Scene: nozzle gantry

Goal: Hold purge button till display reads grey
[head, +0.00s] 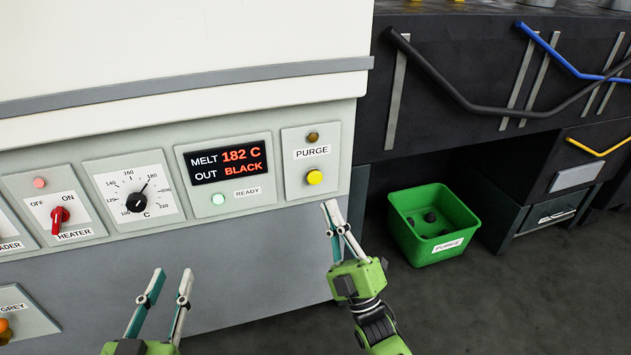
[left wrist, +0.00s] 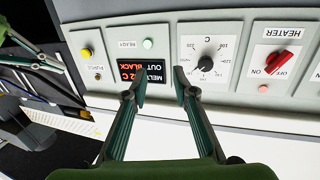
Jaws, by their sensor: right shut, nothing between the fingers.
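The yellow purge button (head: 314,177) sits on a panel labelled PURGE, below a dull amber lamp (head: 312,137). The display (head: 228,161) reads MELT 182 C and OUT BLACK in red. My right gripper (head: 329,204) is shut and empty, just below and right of the button, apart from it in the picture. My left gripper (head: 173,272) is open and empty in front of the lower machine face. In the left wrist view its fingers (left wrist: 158,80) spread before the panel, and the button (left wrist: 86,53) shows upside down at left.
The READY lamp (head: 218,199) glows pale green. The temperature dial (head: 137,202) and red heater switch (head: 60,216) are left of the display. A green bin (head: 432,224) labelled PURGE, with dark lumps inside, stands on the floor at right. A GREY panel (head: 22,313) is at lower left.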

